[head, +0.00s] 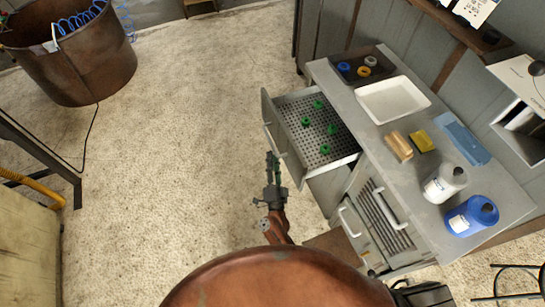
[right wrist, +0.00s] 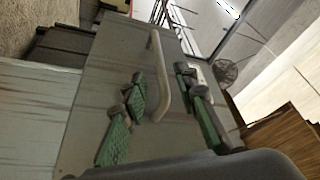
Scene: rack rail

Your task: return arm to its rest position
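My right gripper (head: 272,162) shows in the head view at the end of my reddish-brown arm, beside the front of the pulled-out drawer (head: 318,128). In the right wrist view the right gripper's (right wrist: 160,118) green-padded fingers stand apart. Nothing shows clamped between them. A pale bar handle (right wrist: 168,75) on a grey panel (right wrist: 100,75) appears between and beyond the fingers. I cannot tell how far the fingers are from the handle. My left gripper is not in view.
The drawer holds several green pieces (head: 305,122). The grey bench (head: 395,112) carries a white tray (head: 392,100), a white bottle (head: 444,184) and a blue bottle (head: 472,215). A brown bin (head: 75,65) stands far left. Floor (head: 180,150) left of the drawer is clear.

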